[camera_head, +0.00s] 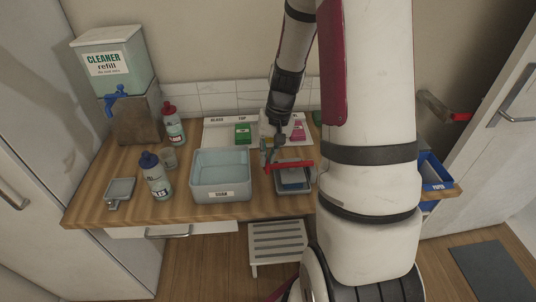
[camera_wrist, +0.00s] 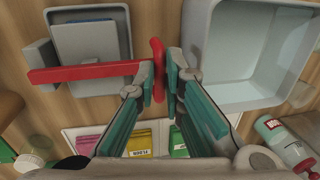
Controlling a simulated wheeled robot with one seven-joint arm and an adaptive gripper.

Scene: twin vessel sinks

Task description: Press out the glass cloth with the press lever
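The press (camera_head: 294,187) stands on the wooden counter right of the sink basin, with a red lever (camera_head: 288,166) across it. My gripper (camera_head: 270,158) is at the lever's left end. In the wrist view my gripper's fingers (camera_wrist: 160,82) stand either side of the crossbar, with a narrow gap on the right.
The grey basin (camera_head: 221,194) is close left of my gripper. Behind is a labelled board (camera_head: 217,139) with a green packet (camera_head: 243,133) and a pink one (camera_head: 298,132). Bottles (camera_head: 157,180) (camera_head: 173,128), a cup (camera_head: 169,157) and a small tray (camera_head: 120,190) stand left. A blue bin (camera_head: 434,172) is right.

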